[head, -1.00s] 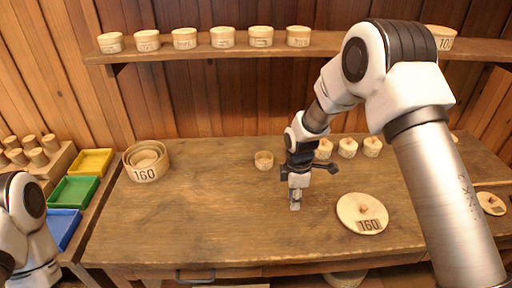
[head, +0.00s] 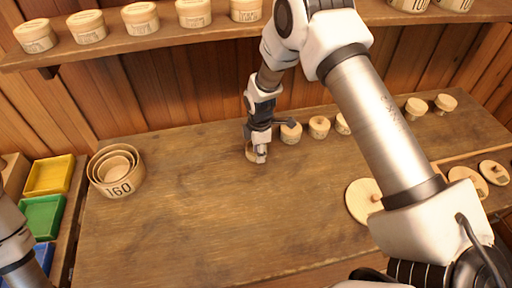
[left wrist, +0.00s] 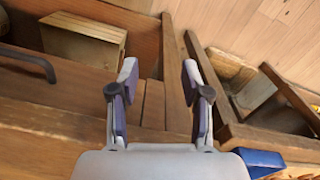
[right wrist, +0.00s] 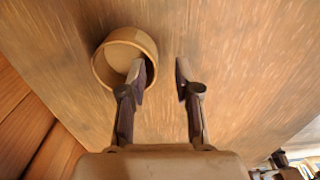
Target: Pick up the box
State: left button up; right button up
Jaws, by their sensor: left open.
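A small round open wooden box (head: 250,154) stands on the workbench, partly hidden by my right gripper (head: 260,156) in the head view. The right wrist view shows the round box (right wrist: 104,70) from above, with a pale inside. My right gripper (right wrist: 161,72) is open there. Its left finger reaches over the box's rim into the opening, and its right finger is outside, to the right of the box. Whether a finger touches the wall I cannot tell. My left gripper (left wrist: 158,76) is open and empty, over the bench's edge and drawer area.
Nested round boxes marked 160 (head: 136,184) stand at the bench's left. Small lidded boxes (head: 319,127) line the back, right of my gripper. Round lids (head: 361,200) lie at the right. Yellow (head: 50,174), green and blue trays sit left. The bench middle is clear.

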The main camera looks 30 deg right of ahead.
jog(key=f, duration=0.1)
jog(key=w+f, duration=0.1)
jog(key=shift+f, duration=0.3)
jog(key=shift+s+r, duration=0.1)
jog(key=shift+s, duration=0.05)
jog(key=shift+s+r, duration=0.15)
jog(key=shift+s, duration=0.05)
grip_shut()
jog(key=shift+w, duration=0.15)
